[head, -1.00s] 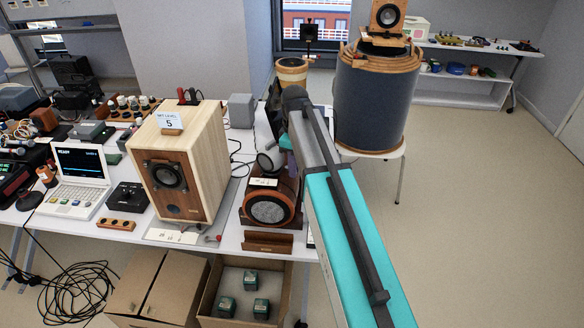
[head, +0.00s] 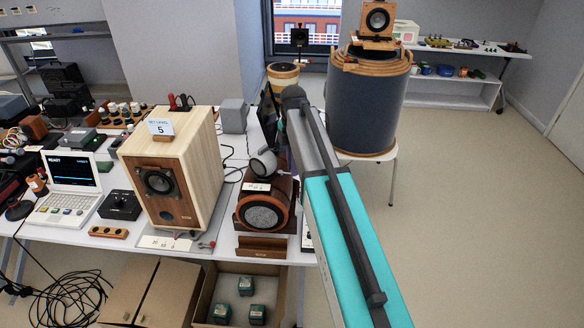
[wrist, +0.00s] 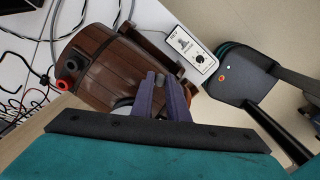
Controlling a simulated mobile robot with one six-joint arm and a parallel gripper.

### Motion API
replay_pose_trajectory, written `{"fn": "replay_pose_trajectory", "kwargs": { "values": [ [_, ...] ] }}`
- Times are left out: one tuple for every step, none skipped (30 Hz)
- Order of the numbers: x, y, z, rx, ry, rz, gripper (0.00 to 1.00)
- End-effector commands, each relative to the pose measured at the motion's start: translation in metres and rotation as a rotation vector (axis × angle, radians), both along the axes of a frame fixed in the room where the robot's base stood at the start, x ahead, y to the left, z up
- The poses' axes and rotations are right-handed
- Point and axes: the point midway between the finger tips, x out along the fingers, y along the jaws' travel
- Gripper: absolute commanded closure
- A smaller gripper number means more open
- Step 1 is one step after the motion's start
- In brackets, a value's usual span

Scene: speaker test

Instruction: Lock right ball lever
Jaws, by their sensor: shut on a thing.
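The box speaker (head: 203,165) stands on a base plate at the table's front. A short lever with a red ball end (head: 210,244) sticks out at the plate's right side. My gripper (wrist: 158,80), with purple fingers, is in front of this wood in the wrist view. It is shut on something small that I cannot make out. In the head view my arm hides the gripper.
A red knob (wrist: 71,64) and a dark one beside it show at the left in the wrist view, with cables nearby. A white control box (wrist: 190,50) lies beyond the wood. A laptop (head: 70,185) and a joystick box (head: 120,205) stand left of the box speaker.

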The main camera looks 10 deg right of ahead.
Motion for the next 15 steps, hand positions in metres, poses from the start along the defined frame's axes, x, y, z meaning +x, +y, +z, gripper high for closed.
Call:
{"fn": "replay_pose_trajectory", "kwargs": {
  "values": [
    [0.0025,0.0001,0.0006,0.001,-0.003,0.023,1.00],
    [0.0029,-0.0001,0.0006,0.001,-0.003,0.035,1.00],
    [0.0036,-0.0003,0.0006,0.001,-0.003,0.051,1.00],
    [0.0039,-0.0004,0.0006,0.001,-0.003,0.061,1.00],
    [0.0041,-0.0006,0.0006,0.001,-0.003,0.070,1.00],
    [0.0046,-0.0007,0.0007,0.001,-0.003,0.080,1.00],
    [0.0048,-0.0001,0.0006,0.001,-0.003,0.087,1.00],
    [0.0049,0.0000,0.0007,0.001,-0.003,0.092,1.00],
    [0.0051,0.0000,0.0007,0.001,-0.003,0.097,1.00],
    [0.0052,0.0001,0.0007,0.001,-0.003,0.101,1.00],
    [0.0052,0.0001,0.0007,0.001,-0.003,0.103,1.00],
    [0.0053,0.0001,0.0007,0.001,-0.003,0.105,1.00],
    [0.0053,0.0001,0.0007,0.001,-0.003,0.106,1.00],
    [0.0053,0.0001,0.0007,0.001,-0.003,0.107,1.00],
    [0.0053,0.0002,0.0007,0.001,-0.003,0.107,1.00]
  ]
}}
